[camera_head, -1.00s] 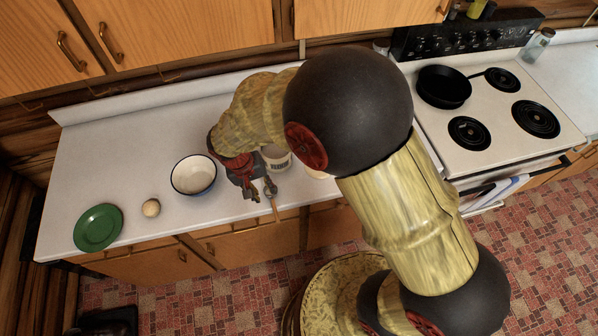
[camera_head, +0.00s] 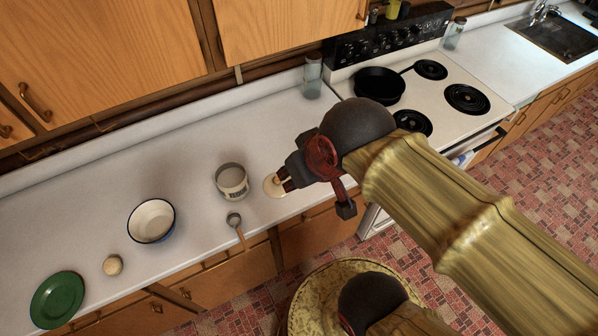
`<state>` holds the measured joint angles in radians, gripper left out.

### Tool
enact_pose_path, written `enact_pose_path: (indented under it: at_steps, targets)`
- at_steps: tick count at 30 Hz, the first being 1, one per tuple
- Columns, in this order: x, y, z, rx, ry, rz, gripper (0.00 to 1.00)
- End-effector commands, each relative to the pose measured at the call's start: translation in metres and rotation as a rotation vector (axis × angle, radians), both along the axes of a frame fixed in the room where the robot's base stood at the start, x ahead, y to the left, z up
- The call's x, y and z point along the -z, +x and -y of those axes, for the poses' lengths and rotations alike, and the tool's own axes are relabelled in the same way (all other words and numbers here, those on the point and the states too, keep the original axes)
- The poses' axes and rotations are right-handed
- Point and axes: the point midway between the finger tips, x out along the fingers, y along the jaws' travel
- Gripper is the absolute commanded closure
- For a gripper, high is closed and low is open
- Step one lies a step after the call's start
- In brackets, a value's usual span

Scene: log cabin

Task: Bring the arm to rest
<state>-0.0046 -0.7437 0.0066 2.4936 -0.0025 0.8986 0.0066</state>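My arm reaches in from the lower right and is bent over the counter's front edge. My gripper (camera_head: 314,192) is at its end, right of the white can and partly over a small pale dish (camera_head: 275,186). Its two dark-tipped red fingers look spread apart, with nothing seen between them. A spoon (camera_head: 234,219) lies on the counter left of the gripper, apart from it, its handle pointing to the front edge.
On the counter (camera_head: 190,195) are a white can (camera_head: 232,180), a dark-rimmed white bowl (camera_head: 152,221), a small tan ball (camera_head: 113,265), a green plate (camera_head: 58,299) and a glass jar (camera_head: 312,76). A stove (camera_head: 440,98) with a black pan (camera_head: 380,84) stands right.

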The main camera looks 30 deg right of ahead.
Motion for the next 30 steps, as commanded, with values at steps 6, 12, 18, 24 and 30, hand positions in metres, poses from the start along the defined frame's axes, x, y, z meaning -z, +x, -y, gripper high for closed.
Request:
enact_pose_path:
  at_steps: [6, 12, 18, 24, 30]
  targets:
    - [-0.001, -0.003, 0.001, -0.002, -0.001, 0.005, 0.72]
    - [0.002, -0.002, 0.001, -0.001, 0.000, 0.005, 0.72]
    - [0.028, -0.002, 0.001, -0.001, 0.000, 0.005, 0.72]
    - [0.078, -0.002, 0.001, -0.001, 0.000, 0.005, 0.72]
    - [0.131, -0.002, 0.001, -0.001, 0.000, 0.005, 0.72]
